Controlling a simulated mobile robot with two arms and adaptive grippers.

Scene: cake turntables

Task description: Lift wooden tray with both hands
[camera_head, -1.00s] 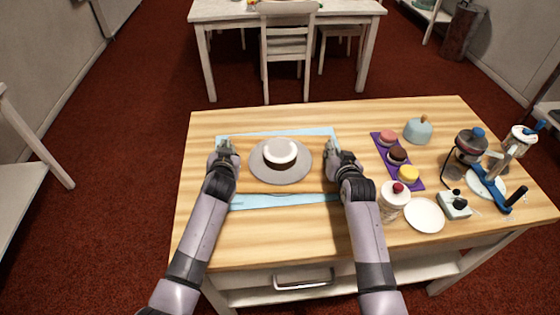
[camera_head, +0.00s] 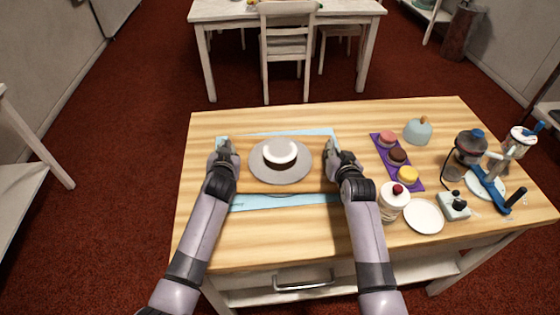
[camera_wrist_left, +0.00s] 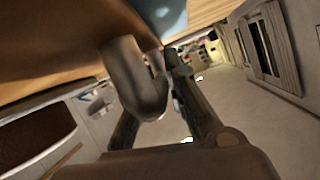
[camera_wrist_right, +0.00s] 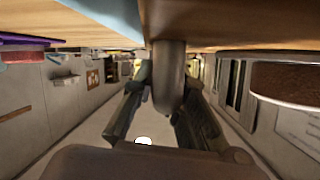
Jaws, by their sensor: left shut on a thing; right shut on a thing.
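The wooden tray (camera_head: 254,187) lies level over a light blue mat (camera_head: 285,201) on the table. On it sits a grey round stand (camera_head: 300,174) with a dark cake topped in white (camera_head: 280,153). My left gripper (camera_head: 226,147) is at the tray's left end, shut on its handle. My right gripper (camera_head: 331,147) is at the right end, shut on the other handle. The rounded handles show between the fingers in the left wrist view (camera_wrist_left: 135,85) and right wrist view (camera_wrist_right: 170,85). I cannot tell whether the tray is clear of the mat.
Right of the tray are a purple strip (camera_head: 377,143) with several small cakes, a blue dome (camera_head: 418,131), a jar with a red top (camera_head: 393,204), a white plate (camera_head: 424,217) and a blue-handled device (camera_head: 490,184).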

